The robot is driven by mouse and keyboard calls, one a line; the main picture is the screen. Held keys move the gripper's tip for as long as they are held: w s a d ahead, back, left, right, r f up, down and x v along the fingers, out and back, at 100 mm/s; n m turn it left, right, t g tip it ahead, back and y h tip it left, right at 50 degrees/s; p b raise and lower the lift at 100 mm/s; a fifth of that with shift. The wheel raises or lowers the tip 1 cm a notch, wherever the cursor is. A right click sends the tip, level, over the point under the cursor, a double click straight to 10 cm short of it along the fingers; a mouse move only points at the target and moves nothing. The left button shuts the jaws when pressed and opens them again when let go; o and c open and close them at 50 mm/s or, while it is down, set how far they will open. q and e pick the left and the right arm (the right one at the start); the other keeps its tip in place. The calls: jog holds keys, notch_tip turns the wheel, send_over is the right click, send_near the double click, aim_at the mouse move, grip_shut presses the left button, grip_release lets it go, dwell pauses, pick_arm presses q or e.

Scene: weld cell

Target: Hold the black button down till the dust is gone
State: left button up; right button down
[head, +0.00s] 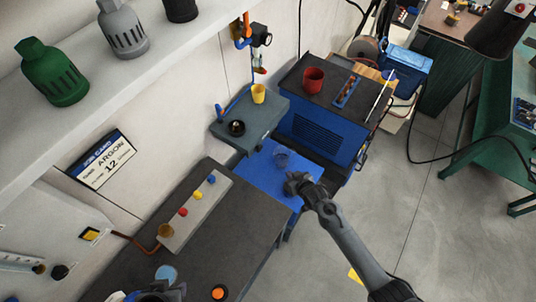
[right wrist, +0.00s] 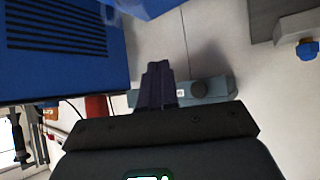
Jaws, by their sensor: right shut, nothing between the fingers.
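The black button (head: 237,128) sits on a grey-teal box (head: 218,131) against the wall. In the right wrist view a dark round button (right wrist: 200,89) shows on that box (right wrist: 226,86), just right of my fingers. My right gripper (head: 297,184) is over the blue surface, to the right of and nearer than the button, and apart from it. Its fingers also show shut and empty in the right wrist view (right wrist: 158,68). My left gripper (head: 158,295) is partly cut off at the bottom edge.
A yellow cup (head: 258,93) stands on the box. A blue machine (head: 318,138) with a red cup (head: 313,79) on top stands to the right. A grey strip (head: 202,222) with coloured knobs lies on the dark bench (head: 240,215). Open floor is at right.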

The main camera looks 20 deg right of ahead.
aim_at(259, 148)
jog(key=w+r, duration=0.2)
jog(key=w, duration=0.1)
jog(key=shift+w+a+r, duration=0.2)
jog(key=shift+r, duration=0.2)
jog(key=w+a+b, duration=0.5)
jog(key=w+b, duration=0.1)
jog(key=shift+w+a, duration=0.3)
jog(key=shift+w, duration=0.1)
dwell(2.2)
jog(key=shift+w+a, duration=0.25)
jog(key=shift+w, duration=0.05)
